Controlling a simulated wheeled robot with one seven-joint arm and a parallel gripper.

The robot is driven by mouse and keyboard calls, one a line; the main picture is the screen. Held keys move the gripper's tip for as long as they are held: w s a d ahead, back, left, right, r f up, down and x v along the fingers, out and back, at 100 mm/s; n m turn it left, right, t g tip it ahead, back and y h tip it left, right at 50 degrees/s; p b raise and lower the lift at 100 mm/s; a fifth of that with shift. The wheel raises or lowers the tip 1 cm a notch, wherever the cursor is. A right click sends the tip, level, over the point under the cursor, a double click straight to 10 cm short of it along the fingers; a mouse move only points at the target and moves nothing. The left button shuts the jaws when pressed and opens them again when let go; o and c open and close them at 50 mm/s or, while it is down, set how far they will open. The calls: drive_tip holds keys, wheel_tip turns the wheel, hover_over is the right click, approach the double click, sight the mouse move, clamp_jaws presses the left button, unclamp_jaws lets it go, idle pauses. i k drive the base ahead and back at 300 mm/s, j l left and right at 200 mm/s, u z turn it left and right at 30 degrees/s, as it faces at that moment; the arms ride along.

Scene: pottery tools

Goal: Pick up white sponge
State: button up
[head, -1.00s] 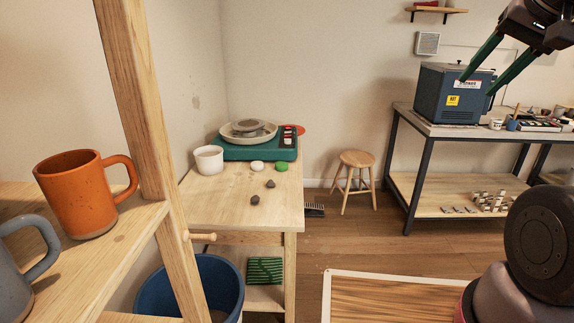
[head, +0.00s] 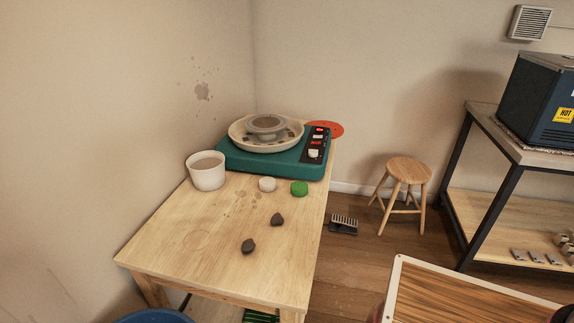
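A small round white sponge (head: 267,184) lies on the wooden table (head: 180,237) in the head view. It sits just in front of the teal pottery wheel (head: 275,160). A similar round green sponge (head: 299,188) lies close to its right, apart from it. A white cup (head: 206,171) stands to its left. My gripper does not show in the head view now.
Two small dark lumps (head: 277,219) (head: 248,246) lie nearer the table's front. A wooden stool (head: 407,172) and a brush (head: 344,224) are on the floor to the right. A metal-framed shelf (head: 474,190) stands further right. Walls border the table's left and back.

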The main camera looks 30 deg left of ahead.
sight(267, 184)
drive_tip(key=i, duration=2.15)
drive_tip(key=i+u, duration=0.35)
drive_tip(key=i+l+u, duration=0.1)
drive_tip(key=u, duration=0.25)
drive_tip(key=i+l+u, duration=0.15)
drive_tip(key=u, duration=0.2)
drive_tip(key=i+u, duration=0.1)
drive_tip(key=u, duration=2.3)
